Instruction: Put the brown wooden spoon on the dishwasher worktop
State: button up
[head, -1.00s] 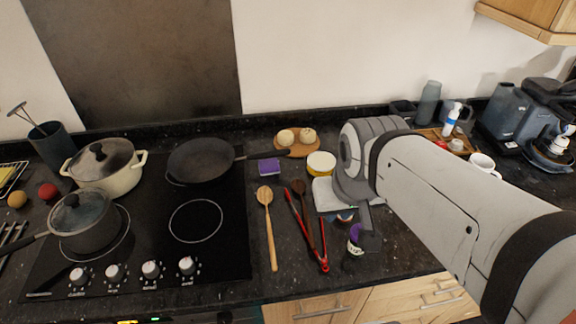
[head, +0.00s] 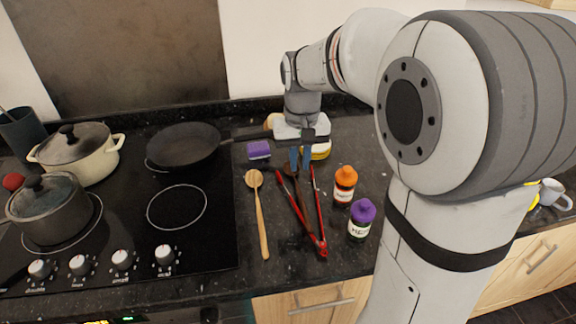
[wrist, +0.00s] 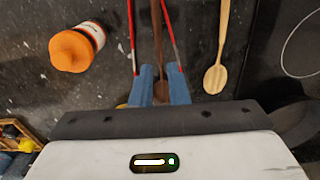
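The brown wooden spoon (head: 305,196) lies on the dark granite worktop between the arms of red tongs (head: 319,222). A lighter wooden spoon (head: 261,216) lies to its left in the head view. My gripper (head: 301,158) points down over the head end of the brown spoon. In the wrist view, its two blue fingers (wrist: 160,86) are open, with the brown spoon (wrist: 158,38) showing between them. The fingers look apart from the spoon, but their height above it is hard to tell. The spoon's head is partly hidden.
A black hob (head: 112,232) with two pots and a frying pan (head: 184,146) is on the left. A purple sponge (head: 259,150) lies near the gripper. An orange-capped bottle (head: 345,184) and a purple-capped bottle (head: 362,218) stand right of the tongs.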

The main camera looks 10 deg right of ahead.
aim_at(298, 188)
jog(key=shift+w+f, duration=0.75)
jog(key=shift+f, duration=0.3)
notch_tip(298, 188, down, 7)
jog(key=shift+s+d+f, duration=0.1)
jog(key=shift+s+f, duration=0.05)
jog(key=shift+c, duration=0.4)
grip_shut()
notch_tip(298, 188, up, 10)
